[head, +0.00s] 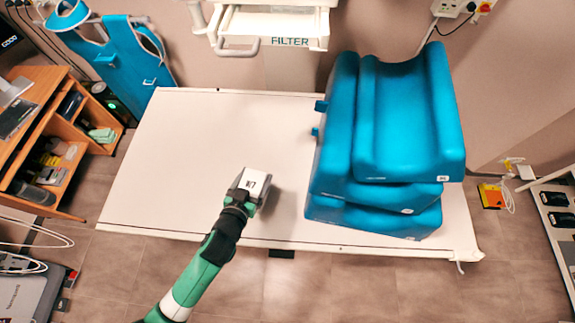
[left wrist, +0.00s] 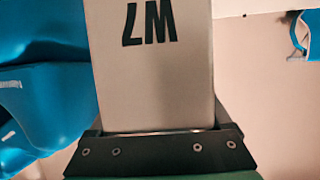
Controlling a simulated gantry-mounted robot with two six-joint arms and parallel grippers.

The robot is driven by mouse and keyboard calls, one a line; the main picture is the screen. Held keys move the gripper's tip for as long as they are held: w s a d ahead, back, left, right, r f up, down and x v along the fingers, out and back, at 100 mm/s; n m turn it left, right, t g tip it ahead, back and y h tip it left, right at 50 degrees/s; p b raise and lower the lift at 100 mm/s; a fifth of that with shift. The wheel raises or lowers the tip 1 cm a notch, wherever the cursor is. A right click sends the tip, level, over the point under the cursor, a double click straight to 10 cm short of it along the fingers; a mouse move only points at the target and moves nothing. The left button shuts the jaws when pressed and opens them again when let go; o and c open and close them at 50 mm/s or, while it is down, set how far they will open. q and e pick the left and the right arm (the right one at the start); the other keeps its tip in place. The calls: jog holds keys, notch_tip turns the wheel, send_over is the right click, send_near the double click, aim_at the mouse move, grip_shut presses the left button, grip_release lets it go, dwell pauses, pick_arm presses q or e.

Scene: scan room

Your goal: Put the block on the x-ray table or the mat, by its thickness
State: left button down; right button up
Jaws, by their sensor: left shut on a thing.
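A white block (head: 256,181) with a dark marking that looks like "W7" is held in my left gripper (head: 250,190), which is shut on its near end. The block also fills the middle of the left wrist view (left wrist: 155,75), with the dark jaw parts (left wrist: 160,145) across its lower end. In the head view, the block is over the near middle of the white x-ray table (head: 185,150). I cannot tell whether it touches the top. I cannot make out a separate mat. My right gripper is not in view.
Stacked blue cushions (head: 410,115) cover the table's right part, just right of the block. The table's left half is clear. A white FILTER unit (head: 270,25) hangs behind the table. A wooden shelf (head: 45,130) stands at left, and a blue apron (head: 120,60) at back left.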

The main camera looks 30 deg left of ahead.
aim_at(248, 169)
pick_arm(q)
jog(key=a+n+y+b, duration=0.1)
jog(key=w+a+y+b, duration=0.1)
jog(key=shift+w+a+f+n+g, duration=0.1)
jog(key=shift+w+a+n+g, duration=0.1)
jog(key=shift+a+n+g, duration=0.15)
jog(key=shift+a+r+n, duration=0.3)
jog(key=shift+r+n, duration=0.05)
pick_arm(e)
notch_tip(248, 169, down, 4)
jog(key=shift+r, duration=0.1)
pick_arm(q)
jog(key=shift+s, duration=0.1)
jog(key=s+a+f+b, duration=0.1)
jog(key=s+a+f, duration=0.5)
jog(key=a+f, duration=0.6)
jog(key=shift+a+f, duration=0.25)
jog(key=shift+f, duration=0.25)
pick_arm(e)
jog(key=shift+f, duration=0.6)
pick_arm(q)
jog(key=shift+s, duration=0.1)
